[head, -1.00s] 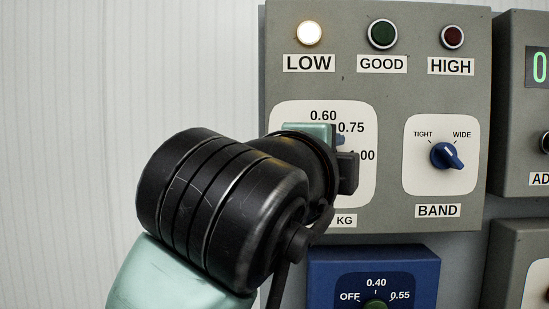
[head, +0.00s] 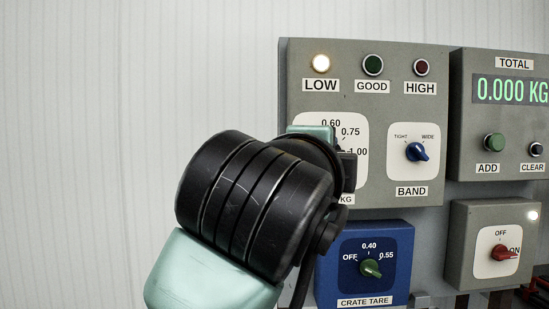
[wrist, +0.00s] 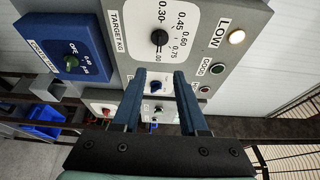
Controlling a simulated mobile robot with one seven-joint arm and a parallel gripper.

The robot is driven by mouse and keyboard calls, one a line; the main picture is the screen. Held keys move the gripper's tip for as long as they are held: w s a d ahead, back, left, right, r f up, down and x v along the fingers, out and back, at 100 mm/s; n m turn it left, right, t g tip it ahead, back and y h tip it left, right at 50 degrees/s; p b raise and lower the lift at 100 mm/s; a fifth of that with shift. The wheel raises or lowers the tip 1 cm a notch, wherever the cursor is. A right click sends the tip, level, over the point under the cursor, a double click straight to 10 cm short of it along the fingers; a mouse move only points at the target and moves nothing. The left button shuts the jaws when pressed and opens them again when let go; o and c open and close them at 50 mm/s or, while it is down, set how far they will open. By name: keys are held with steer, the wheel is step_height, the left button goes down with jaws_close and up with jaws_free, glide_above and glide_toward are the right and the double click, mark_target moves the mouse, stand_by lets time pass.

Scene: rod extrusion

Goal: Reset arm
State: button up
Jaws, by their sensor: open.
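My gripper (wrist: 160,76) is open and empty in the wrist view, its two blue fingers apart and pointing toward the grey panel (wrist: 118,28). The black target dial knob (wrist: 160,38) shows clear beyond the fingertips. The blue BAND knob (wrist: 156,87) appears between the fingers, farther off. In the head view, my dark wrist and pale green arm cover the left of the grey panel (head: 300,60) and most of the target dial face (head: 355,126). The fingers are largely hidden there, and their gap to the panel cannot be told.
The blue CRATE TARE box (head: 327,285) sits just below and right of my wrist. The TOTAL box (head: 465,150), reading 0.000 KG, and a box with a red OFF/ON knob (head: 502,252) stand at right. The LOW lamp (head: 321,63) is lit. Bare wall lies left.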

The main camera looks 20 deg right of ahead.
steer(key=s+a+n+t+y+b, duration=0.1)
steer(key=s+a+n+t+y, duration=0.4)
steer(key=a+n, duration=0.5)
steer(key=s+a+n+t+y+b, duration=0.2)
steer(key=s+a+n+t+y, duration=0.4)
steer(key=n, duration=0.9)
steer(key=a+t, duration=0.2)
steer(key=a, duration=0.2)
steer(key=shift+s+r+n, duration=0.15)
steer(key=shift+s+n, duration=0.2)
steer(key=shift+n, duration=0.05)
steer(key=shift+a, duration=0.1)
